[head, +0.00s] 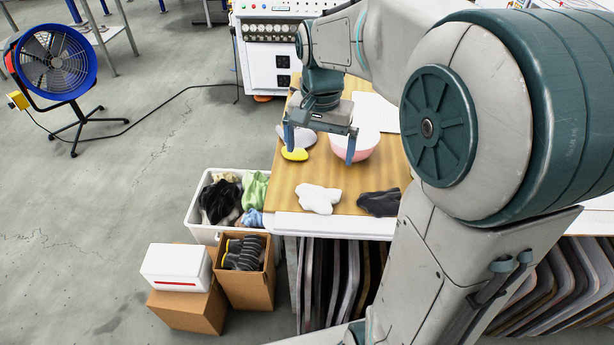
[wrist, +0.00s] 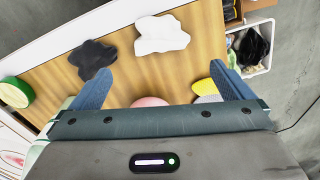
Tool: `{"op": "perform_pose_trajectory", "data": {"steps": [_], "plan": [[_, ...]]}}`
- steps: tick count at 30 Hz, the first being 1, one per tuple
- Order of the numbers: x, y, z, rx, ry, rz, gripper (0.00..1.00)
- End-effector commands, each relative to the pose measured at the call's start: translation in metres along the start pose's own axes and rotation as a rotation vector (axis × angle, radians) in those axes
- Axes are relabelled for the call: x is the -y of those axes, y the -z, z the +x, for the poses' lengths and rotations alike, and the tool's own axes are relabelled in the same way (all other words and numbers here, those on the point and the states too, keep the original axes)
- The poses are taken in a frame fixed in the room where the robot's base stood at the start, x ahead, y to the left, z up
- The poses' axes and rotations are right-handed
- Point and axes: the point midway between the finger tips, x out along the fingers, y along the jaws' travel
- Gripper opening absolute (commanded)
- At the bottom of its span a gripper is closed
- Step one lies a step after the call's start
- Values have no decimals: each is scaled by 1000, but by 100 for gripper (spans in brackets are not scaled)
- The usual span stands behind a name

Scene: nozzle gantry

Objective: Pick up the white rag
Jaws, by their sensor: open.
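The white rag (head: 318,198) lies crumpled on the wooden table top, near its front edge. It also shows in the wrist view (wrist: 161,34), at the top middle beyond my fingertips. My gripper (head: 320,148) is open and empty above the table, farther back than the rag. In the wrist view my two blue fingers (wrist: 156,75) are wide apart, with bare wood between them. Nothing covers the rag in either view.
A black rag (head: 380,202) lies right of the white one. A pink bowl (head: 362,147), a yellow item (head: 295,154) and a grey cloth (head: 304,138) sit near my gripper. A white bin of rags (head: 195,212) and cardboard boxes (head: 262,292) stand left of the table.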

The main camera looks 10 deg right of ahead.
Motion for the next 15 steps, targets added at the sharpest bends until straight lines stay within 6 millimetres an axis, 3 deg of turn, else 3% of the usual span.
{"op": "perform_pose_trajectory", "data": {"steps": [15], "plan": [[3, 1, 80, 8, -3, 11, 100]]}}
